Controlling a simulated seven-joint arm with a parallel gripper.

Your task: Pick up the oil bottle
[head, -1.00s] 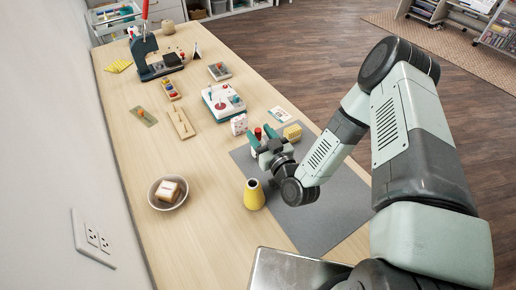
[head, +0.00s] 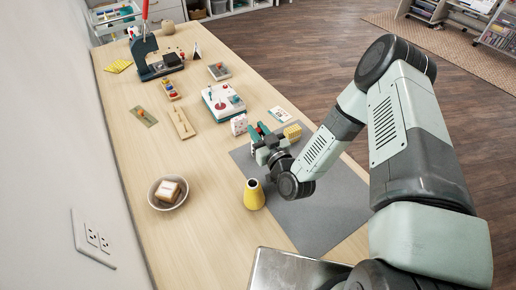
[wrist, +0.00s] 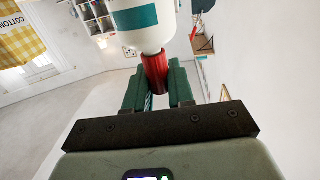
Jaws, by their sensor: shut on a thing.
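The oil bottle (wrist: 140,22) is white with a teal label and a red cap (wrist: 155,72). In the wrist view it fills the top middle, with its cap between the two green fingers. My gripper (wrist: 157,82) is shut on the bottle at its red cap. In the head view my gripper (head: 262,135) is at the far left edge of the grey mat, and it mostly hides the bottle there. I cannot tell whether the bottle's base touches the table.
A patterned white box (head: 239,124) stands just behind my gripper, and a yellow block (head: 292,132) is to its right. A yellow vase (head: 254,195) stands in front. A bowl (head: 158,196) is at the left. The grey mat (head: 320,215) has free room.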

